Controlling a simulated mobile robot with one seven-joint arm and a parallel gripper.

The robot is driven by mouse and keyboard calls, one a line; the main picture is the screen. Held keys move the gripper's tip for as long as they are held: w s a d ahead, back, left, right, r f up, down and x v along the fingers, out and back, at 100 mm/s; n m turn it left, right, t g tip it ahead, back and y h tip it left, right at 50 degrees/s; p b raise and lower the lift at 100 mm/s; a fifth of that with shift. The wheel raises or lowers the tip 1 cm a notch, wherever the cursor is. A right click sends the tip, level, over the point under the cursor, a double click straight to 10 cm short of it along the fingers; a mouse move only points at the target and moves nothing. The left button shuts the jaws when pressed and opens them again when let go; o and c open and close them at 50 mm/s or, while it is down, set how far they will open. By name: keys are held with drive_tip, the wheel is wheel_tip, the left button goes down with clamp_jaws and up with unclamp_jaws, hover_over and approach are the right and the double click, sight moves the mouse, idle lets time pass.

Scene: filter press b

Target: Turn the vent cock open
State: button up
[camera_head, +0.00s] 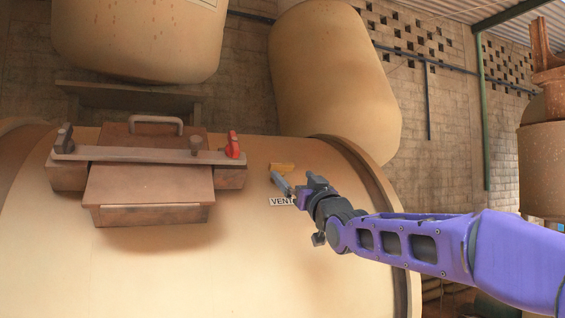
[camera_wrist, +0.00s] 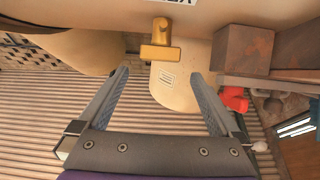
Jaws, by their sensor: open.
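The vent cock (camera_head: 284,167) is a small yellow fitting on the cream tank, just above the VENT label (camera_head: 279,202). In the wrist view the yellow cock (camera_wrist: 160,52) shows as a short stem with a wider crossbar, at top centre. My gripper (camera_head: 277,178) is close to the cock in the head view. In the wrist view my gripper (camera_wrist: 158,72) is open and empty, its two grey fingers wide apart. The cock lies between the finger lines but just beyond the tips, with no contact visible. The arm partly covers the label.
A brown hatch (camera_head: 150,190) with a clamp bar and a red knob (camera_head: 232,145) stands left of the cock; the knob also shows in the wrist view (camera_wrist: 235,98), near the right finger. The tank's raised rim (camera_head: 362,165) is to the right. Bare tank surface lies below.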

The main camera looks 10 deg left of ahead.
sight(283, 165)
drive_tip(key=p+x, duration=0.2)
drive_tip(key=x, duration=0.6)
drive_tip(key=shift+a+p, duration=0.1)
drive_tip(key=shift+p, duration=0.25)
drive_tip(key=shift+w+a+r, duration=0.15)
drive_tip(key=shift+w+a, duration=0.15)
drive_tip(key=shift+w, duration=0.15)
drive_tip(key=c, duration=1.1)
drive_tip(key=shift+c, duration=0.2)
